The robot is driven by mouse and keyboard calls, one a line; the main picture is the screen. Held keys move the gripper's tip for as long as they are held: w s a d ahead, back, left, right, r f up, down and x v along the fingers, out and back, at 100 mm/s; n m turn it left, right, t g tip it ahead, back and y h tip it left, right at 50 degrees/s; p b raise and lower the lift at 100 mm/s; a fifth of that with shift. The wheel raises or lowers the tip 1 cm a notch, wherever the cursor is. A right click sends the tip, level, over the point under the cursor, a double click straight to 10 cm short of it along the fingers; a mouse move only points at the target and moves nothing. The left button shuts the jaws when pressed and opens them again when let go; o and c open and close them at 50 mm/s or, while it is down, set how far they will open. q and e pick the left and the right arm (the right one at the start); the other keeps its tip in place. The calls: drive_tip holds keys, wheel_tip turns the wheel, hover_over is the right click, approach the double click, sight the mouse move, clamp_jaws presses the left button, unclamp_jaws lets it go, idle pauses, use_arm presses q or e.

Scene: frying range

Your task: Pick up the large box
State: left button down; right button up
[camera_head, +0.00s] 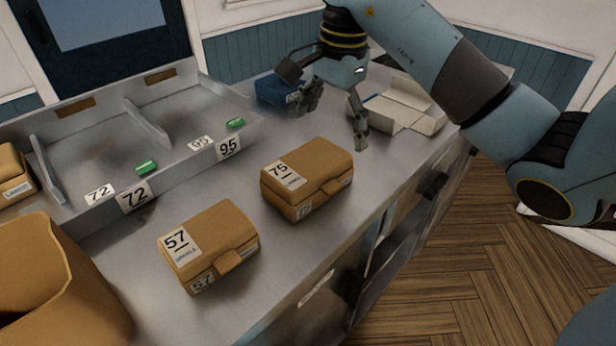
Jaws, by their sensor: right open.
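Two closed brown cartons stand on the grey counter (130,260). The one labelled 75 (315,180) is near the middle, and the one labelled 57 (212,245) is nearer, to its left. They look similar in size, so I cannot tell which box is meant by large. A small blue box (268,92) is behind, partly hidden by my right gripper. My right gripper (335,118) is open and empty, its fingers pointing down, above the counter beyond the 75 carton and apart from it. My left gripper is out of view.
An open pale box (405,108) lies at the counter's back right. A divided metal tray (85,150) with labels 72 and 95 holds small green items. Another brown box (12,170) is at the left edge. A large brown open bag (50,290) fills the lower left.

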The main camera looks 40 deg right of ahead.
sight(329, 151)
wheel_tip(329, 151, down, 4)
drive_tip(key=shift+w+r+b, duration=0.1)
drive_tip(key=shift+r+b, duration=0.15)
drive_tip(key=shift+b, duration=0.9)
drive_tip(key=f+p, duration=0.1)
drive_tip(key=f, duration=0.3)
drive_tip(key=shift+a, duration=0.2)
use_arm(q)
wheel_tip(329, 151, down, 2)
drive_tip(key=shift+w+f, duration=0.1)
use_arm(e)
drive_tip(key=shift+w+f, duration=0.1)
drive_tip(key=shift+f, duration=0.3)
drive_tip(key=shift+c, duration=0.4)
drive_tip(key=c, duration=1.1)
